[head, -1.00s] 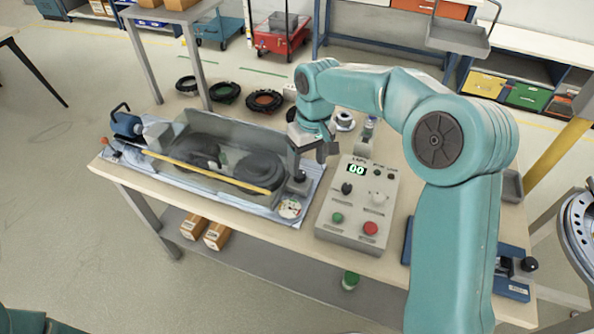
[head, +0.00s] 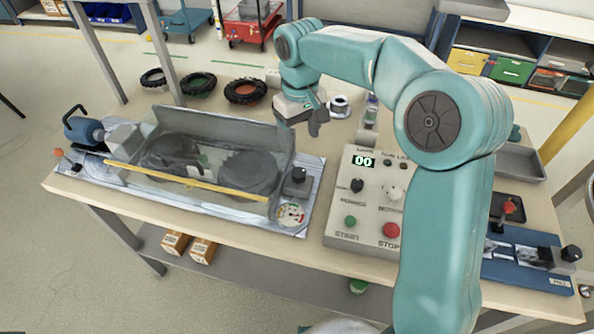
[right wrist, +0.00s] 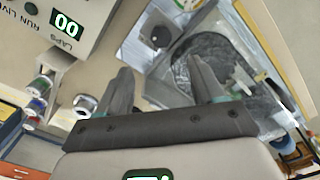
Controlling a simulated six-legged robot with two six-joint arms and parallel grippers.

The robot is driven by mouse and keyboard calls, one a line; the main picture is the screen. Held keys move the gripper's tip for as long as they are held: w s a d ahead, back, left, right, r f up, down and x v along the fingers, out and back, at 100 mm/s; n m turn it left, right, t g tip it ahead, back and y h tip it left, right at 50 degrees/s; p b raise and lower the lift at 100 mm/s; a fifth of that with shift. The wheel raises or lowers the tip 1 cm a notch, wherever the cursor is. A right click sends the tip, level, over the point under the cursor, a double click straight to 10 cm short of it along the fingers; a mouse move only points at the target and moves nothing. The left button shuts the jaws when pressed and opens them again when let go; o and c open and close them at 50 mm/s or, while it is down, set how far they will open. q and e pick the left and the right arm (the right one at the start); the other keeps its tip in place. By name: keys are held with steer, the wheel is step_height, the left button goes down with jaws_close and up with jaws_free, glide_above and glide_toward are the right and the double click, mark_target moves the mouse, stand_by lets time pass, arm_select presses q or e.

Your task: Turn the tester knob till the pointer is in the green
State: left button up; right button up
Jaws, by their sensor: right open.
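The tester is a grey tray (head: 215,193) with two dark wheels under a clear cover and a yellow bar along its front. Its black knob (head: 297,178) stands on the right end, beside a round white gauge (head: 291,213) with coloured marks. The gauge's pointer is too small to read for certain. My right gripper (head: 300,122) is open and empty, above and behind the knob, apart from it. In the right wrist view the knob (right wrist: 160,37) shows beyond the gap between the spread fingers (right wrist: 162,80). My left gripper is out of view.
A control box (head: 365,215) with a "00" display, green and red buttons stands right of the tester. Black rings (head: 245,91) and a spool (head: 339,106) lie behind. A blue fixture (head: 525,262) is at the right. The table's front edge is close to the tester.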

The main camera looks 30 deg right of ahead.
mark_target(299, 173)
steer(key=f, duration=1.2)
steer(key=shift+s+a+f, duration=0.15)
steer(key=shift+s+f, duration=0.15)
steer(key=shift+f, duration=0.05)
steer(key=shift+w+f, duration=0.15)
steer(key=shift+f, duration=0.1)
steer(key=shift+c, duration=0.4)
steer(key=c, duration=1)
